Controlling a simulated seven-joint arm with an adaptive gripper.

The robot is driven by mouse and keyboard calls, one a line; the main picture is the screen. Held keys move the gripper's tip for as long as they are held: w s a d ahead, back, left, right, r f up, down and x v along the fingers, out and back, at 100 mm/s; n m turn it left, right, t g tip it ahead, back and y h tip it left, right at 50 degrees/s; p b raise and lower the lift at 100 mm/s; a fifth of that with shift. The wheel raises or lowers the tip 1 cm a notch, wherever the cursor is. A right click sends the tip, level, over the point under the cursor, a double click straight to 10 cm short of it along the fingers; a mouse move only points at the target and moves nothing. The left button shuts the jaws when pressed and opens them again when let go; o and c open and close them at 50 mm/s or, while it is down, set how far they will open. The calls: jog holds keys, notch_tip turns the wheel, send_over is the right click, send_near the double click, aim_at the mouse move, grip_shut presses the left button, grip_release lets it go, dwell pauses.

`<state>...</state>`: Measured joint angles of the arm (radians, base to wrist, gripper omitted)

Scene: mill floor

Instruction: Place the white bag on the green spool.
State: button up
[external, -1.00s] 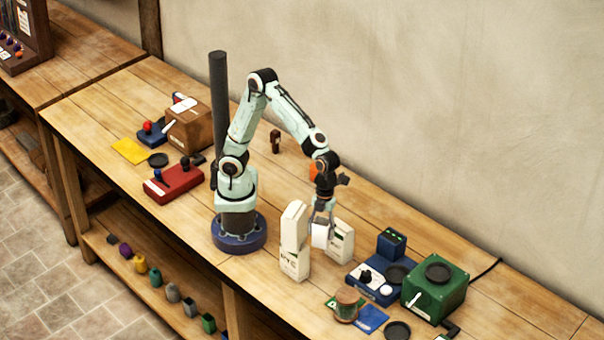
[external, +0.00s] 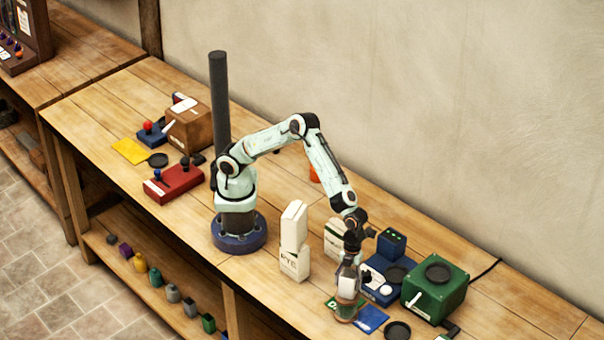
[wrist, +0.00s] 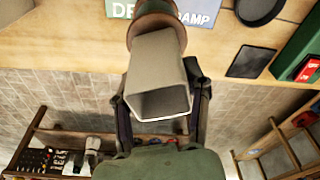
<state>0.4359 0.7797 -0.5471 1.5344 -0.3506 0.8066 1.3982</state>
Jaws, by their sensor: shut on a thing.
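The white bag (external: 347,285) is small and pale, and it shows large in the middle of the wrist view (wrist: 160,75). My gripper (external: 349,272) is shut on it, with one dark finger on each side of the bag in the wrist view (wrist: 160,95). The green spool (external: 345,313) has a brown round rim and stands directly below the bag. In the wrist view its brown rim (wrist: 135,30) shows just beyond the bag's far end. The bag and gripper hide much of the spool. I cannot tell whether bag and spool touch.
A blue device (external: 375,285) and a green box (external: 436,290) are close on the right. Flat cards (external: 372,318) and a black disc (external: 397,331) lie near the spool.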

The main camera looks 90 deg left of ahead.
jog(key=o, duration=1.2)
jog(key=shift+f, duration=0.1)
